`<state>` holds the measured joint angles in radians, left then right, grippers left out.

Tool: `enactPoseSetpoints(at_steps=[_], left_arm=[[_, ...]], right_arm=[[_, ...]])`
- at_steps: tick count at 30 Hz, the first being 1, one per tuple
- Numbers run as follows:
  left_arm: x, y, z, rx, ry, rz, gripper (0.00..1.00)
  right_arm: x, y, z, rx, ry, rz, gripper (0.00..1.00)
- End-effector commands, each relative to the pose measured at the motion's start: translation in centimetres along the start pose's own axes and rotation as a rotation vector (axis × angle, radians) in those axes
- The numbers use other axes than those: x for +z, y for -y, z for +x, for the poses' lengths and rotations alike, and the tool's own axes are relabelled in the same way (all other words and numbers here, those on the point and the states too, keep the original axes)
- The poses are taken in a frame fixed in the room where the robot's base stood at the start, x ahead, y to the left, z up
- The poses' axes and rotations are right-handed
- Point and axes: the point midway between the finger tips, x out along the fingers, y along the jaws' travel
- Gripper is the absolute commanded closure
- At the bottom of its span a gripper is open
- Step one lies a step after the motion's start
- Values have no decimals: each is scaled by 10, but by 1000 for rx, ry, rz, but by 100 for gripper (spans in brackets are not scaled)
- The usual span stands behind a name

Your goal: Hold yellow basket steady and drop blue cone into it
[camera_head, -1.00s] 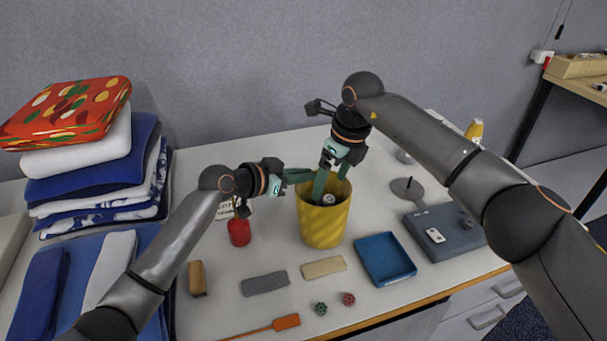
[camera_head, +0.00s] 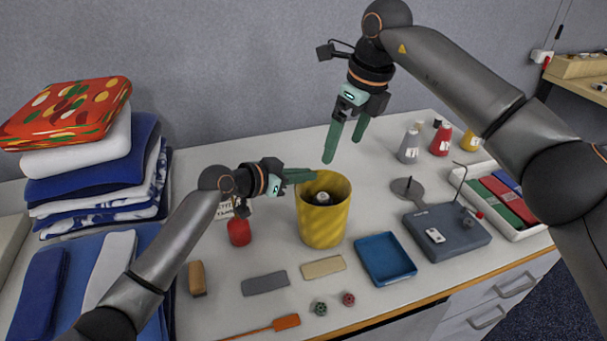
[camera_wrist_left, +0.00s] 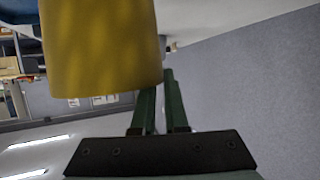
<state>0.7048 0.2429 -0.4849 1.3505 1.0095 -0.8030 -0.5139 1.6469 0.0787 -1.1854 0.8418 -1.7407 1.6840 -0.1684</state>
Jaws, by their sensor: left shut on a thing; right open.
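The yellow basket (camera_head: 324,226) stands upright on the table and also fills the upper left of the left wrist view (camera_wrist_left: 100,50). My left gripper (camera_head: 312,176) is shut on the basket's rim at its left back side; its fingers (camera_wrist_left: 162,98) reach the basket wall in the wrist view. My right gripper (camera_head: 343,148) is open and empty, above and behind the basket's right rim. Inside the basket lies a small object (camera_head: 322,198) with a pale top; its lower part is dark or hidden, so I cannot tell its colour. No blue cone shows clearly elsewhere.
Grey (camera_head: 409,148), red (camera_head: 441,140) and yellow (camera_head: 470,140) cones stand at the back right. A blue tray (camera_head: 385,259) and a grey-blue box (camera_head: 447,232) are right of the basket. A red item (camera_head: 239,232) is left. Folded cloths (camera_head: 95,190) stack at far left.

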Motion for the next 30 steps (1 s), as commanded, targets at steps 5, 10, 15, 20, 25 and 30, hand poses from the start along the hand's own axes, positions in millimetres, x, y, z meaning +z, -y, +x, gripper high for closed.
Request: enactPoseSetpoints(at_steps=[5, 10, 15, 20, 25, 30], left_arm=[[7, -1, 1, 3, 15, -2, 100], [7, -1, 1, 3, 15, -2, 100], [7, -1, 1, 3, 15, -2, 79], [5, 0, 1, 2, 11, -2, 61], [3, 0, 0, 1, 6, -1, 54], [2, 0, -1, 0, 4, -1, 54]], right_arm=[[0, 0, -10, 0, 0, 1, 0], [0, 0, -10, 1, 0, 1, 0], [0, 0, -10, 1, 0, 1, 0], [0, 0, -10, 1, 0, 1, 0], [0, 0, -10, 1, 0, 1, 0], [0, 0, -10, 1, 0, 0, 0]])
